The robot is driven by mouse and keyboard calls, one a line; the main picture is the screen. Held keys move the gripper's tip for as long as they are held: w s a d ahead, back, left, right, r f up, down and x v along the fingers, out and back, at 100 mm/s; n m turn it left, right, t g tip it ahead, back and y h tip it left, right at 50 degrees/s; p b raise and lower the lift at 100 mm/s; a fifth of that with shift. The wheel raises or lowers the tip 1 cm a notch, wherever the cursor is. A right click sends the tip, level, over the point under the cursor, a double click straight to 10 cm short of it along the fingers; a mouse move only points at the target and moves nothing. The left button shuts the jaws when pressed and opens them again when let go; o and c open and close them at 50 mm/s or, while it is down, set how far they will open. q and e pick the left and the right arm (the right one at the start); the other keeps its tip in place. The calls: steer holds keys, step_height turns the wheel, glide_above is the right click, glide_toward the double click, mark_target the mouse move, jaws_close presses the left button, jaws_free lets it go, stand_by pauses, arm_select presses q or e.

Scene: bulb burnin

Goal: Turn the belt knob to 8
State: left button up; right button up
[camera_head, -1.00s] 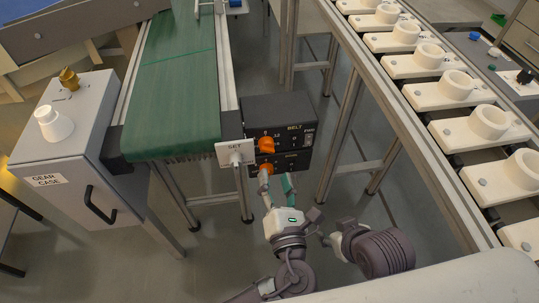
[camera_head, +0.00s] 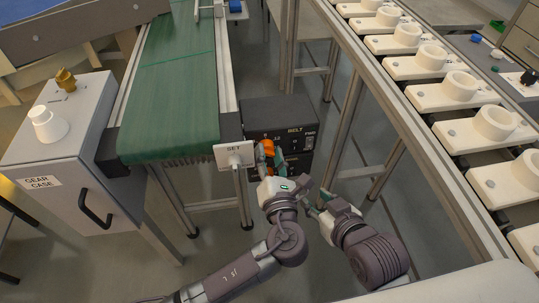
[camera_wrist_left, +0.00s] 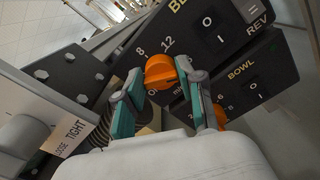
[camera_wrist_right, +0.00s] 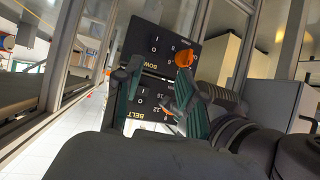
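The orange belt knob (camera_wrist_left: 161,72) is on the dark control box (camera_head: 280,111), below the BELT label. It also shows in the head view (camera_head: 268,145). The marks 8 and 12 are legible beside it; I cannot tell which mark it points to. My left gripper (camera_wrist_left: 160,70) has one fingertip on each side of the knob, very close to it. Whether both fingertips press on it is unclear. My right gripper (camera_wrist_right: 158,78) is open and empty, a short way from the box. In the head view it is right of my left gripper.
An orange BOWL knob (camera_wrist_left: 221,114) sits close to my left gripper's right finger. A white SET sign (camera_head: 234,154) stands left of the box, beside the green conveyor (camera_head: 178,95). A rail with white sockets (camera_head: 437,92) runs along the right.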

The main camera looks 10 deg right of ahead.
arm_select(q)
steer(key=c, duration=0.5)
steer(key=shift+r+n+p, duration=0.1)
steer(key=shift+n+p, duration=0.8)
steer(key=shift+c, duration=0.2)
steer(key=n+p, duration=0.1)
steer(key=n, duration=0.1)
steer(key=shift+a+n, duration=0.1)
steer(key=shift+n, duration=0.3)
steer(key=shift+n+p, duration=0.35)
steer(key=shift+n, duration=0.75)
arm_select(e)
steer(key=s+d+f+g+h, duration=0.1)
steer(key=s+d+f+g, duration=0.1)
steer(key=s+g, duration=0.2)
steer(key=s+d+f+g+h, duration=0.1)
steer(key=s+d+f+g, duration=0.1)
steer(key=s, duration=0.6)
steer(key=shift+f+g, duration=0.8)
steer(key=shift+g, duration=0.1)
steer(key=shift+s+d, duration=0.1)
arm_select(q)
steer(key=o, duration=0.9)
